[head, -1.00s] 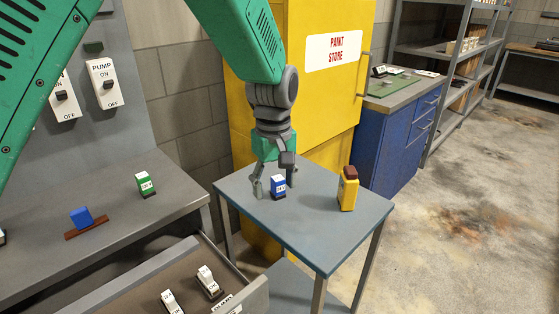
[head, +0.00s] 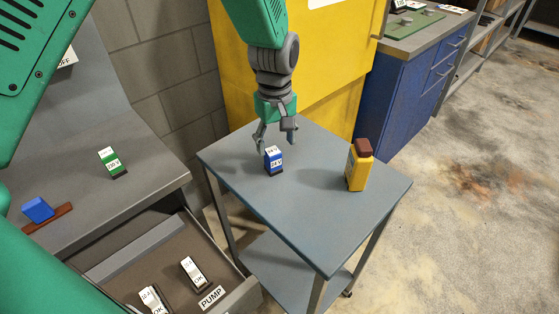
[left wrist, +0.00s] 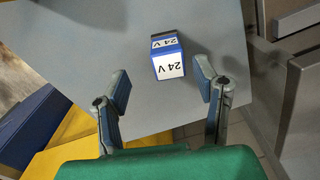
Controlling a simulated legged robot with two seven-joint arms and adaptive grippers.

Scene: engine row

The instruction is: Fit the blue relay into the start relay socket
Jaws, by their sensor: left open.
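The blue relay (head: 274,161) with white 24 V labels stands on the grey cart top (head: 320,215). My left gripper (head: 275,141) is open and empty, just behind and above the relay in the head view. In the left wrist view the relay (left wrist: 167,60) lies ahead of the gap between the two spread fingertips (left wrist: 162,82), apart from both. I cannot make out a start relay socket in these frames. My right gripper is out of view.
A yellow bottle (head: 358,168) with a brown cap stands on the cart, right of the relay. A green relay (head: 112,161) and a blue block (head: 38,209) on a brown strip are on the bench. An open drawer (head: 240,300) holds white parts. A yellow cabinet (head: 235,80) stands behind.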

